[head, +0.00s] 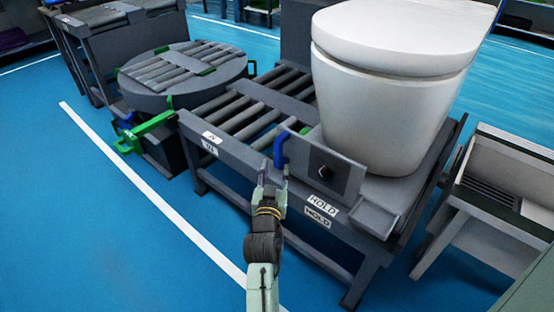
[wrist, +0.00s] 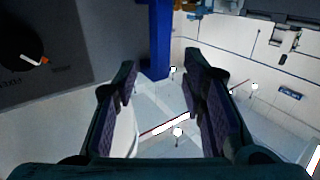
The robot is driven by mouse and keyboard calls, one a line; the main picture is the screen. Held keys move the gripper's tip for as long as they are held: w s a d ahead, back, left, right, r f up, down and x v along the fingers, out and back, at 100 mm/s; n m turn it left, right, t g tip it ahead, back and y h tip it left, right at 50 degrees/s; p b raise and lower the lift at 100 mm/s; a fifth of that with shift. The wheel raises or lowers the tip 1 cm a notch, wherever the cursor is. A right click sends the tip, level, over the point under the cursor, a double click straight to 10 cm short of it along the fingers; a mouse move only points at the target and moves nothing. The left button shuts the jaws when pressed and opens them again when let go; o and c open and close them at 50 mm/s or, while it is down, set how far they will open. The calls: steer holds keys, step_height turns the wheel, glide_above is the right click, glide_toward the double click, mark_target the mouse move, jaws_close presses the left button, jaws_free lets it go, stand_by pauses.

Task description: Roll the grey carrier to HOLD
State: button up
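A white toilet (head: 385,100) stands at the right end of a grey roller table (head: 228,165), over the HOLD labels (head: 321,206). I cannot clearly make out a separate grey carrier under it. A blue handle (head: 280,150) stands upright at the table's front edge, beside a grey panel with a black knob (head: 323,172). My gripper (head: 272,180) is just below and in front of the blue handle. In the wrist view my gripper (wrist: 160,85) is open and empty, with the blue handle (wrist: 157,38) just beyond the fingertips, nearer the left finger.
A round roller turntable (head: 180,90) with green and blue handles (head: 148,130) stands to the left. A further roller table (head: 85,50) is behind it. A light-coloured bin-like stand (head: 500,190) is at right. Blue floor in front is free, crossed by a white line (head: 150,195).

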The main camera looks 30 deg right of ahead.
steer(key=shift+v, duration=1.95)
